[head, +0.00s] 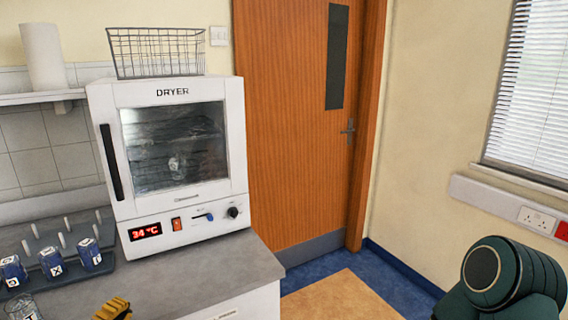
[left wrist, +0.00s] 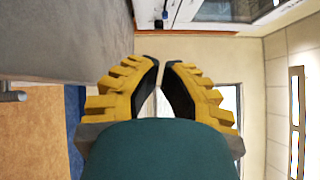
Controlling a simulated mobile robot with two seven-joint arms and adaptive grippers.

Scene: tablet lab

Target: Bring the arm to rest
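My left gripper (head: 113,310) shows only as a yellow tip at the bottom edge of the head view, in front of the grey bench (head: 195,278). In the left wrist view my left gripper (left wrist: 161,64) has its two yellow fingers with black pads drawn together at the tips. Only a thin gap shows there, and nothing is held between them. The rest of the left arm is out of the head view. A dark green part of my other arm shows at the lower right of the head view; its gripper is not in view.
A white dryer (head: 133,210) with its door shut reads 34 °C and carries a wire basket (head: 155,52). A dark peg rack (head: 20,248) with several blue labelled containers (head: 52,263) and a glass vessel (head: 22,308) stand left. The bench in front of the dryer is clear.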

